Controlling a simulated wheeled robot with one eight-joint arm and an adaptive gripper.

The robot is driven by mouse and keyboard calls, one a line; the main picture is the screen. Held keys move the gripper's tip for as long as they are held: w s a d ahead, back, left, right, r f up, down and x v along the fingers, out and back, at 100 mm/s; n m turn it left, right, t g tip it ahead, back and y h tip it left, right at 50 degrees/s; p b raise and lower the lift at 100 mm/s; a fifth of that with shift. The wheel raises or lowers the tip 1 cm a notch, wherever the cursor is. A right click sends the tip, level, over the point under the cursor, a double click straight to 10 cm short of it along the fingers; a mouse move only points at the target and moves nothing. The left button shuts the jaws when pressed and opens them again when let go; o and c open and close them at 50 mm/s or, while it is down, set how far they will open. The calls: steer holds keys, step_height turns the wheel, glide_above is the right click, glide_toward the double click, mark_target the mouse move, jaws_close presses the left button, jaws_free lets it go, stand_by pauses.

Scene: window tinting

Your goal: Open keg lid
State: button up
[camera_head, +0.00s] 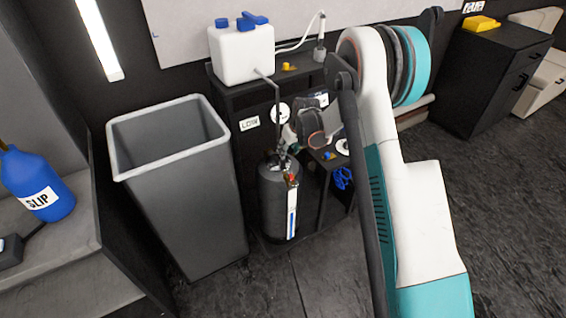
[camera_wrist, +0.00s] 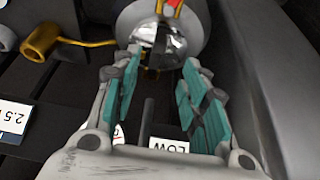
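The keg (camera_head: 272,200) is a dark upright cylinder on the floor in front of the black shelf, with a pale strip and a red part on its side. Its rounded grey top (camera_wrist: 200,20) shows at the upper middle of the wrist view, with a shiny metal lid piece (camera_wrist: 170,42) on it. My gripper (camera_wrist: 160,62) is open, its teal-padded fingers apart on either side of the view, tips just short of the metal piece. Nothing shows held between them. In the head view my gripper (camera_head: 290,138) is over the keg top, which is partly hidden.
A tall grey bin (camera_head: 190,200) stands close left of the keg. A brass-coloured fitting (camera_wrist: 42,42) lies left in the wrist view. Open floor is at the right.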

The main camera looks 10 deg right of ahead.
mark_target(283, 161)
steer(key=b+x, duration=0.3)
steer(key=x, duration=0.7)
steer(key=shift+w+f, duration=0.2)
steer(key=shift+f, duration=0.1)
steer(key=shift+c, duration=0.2)
jaws_close()
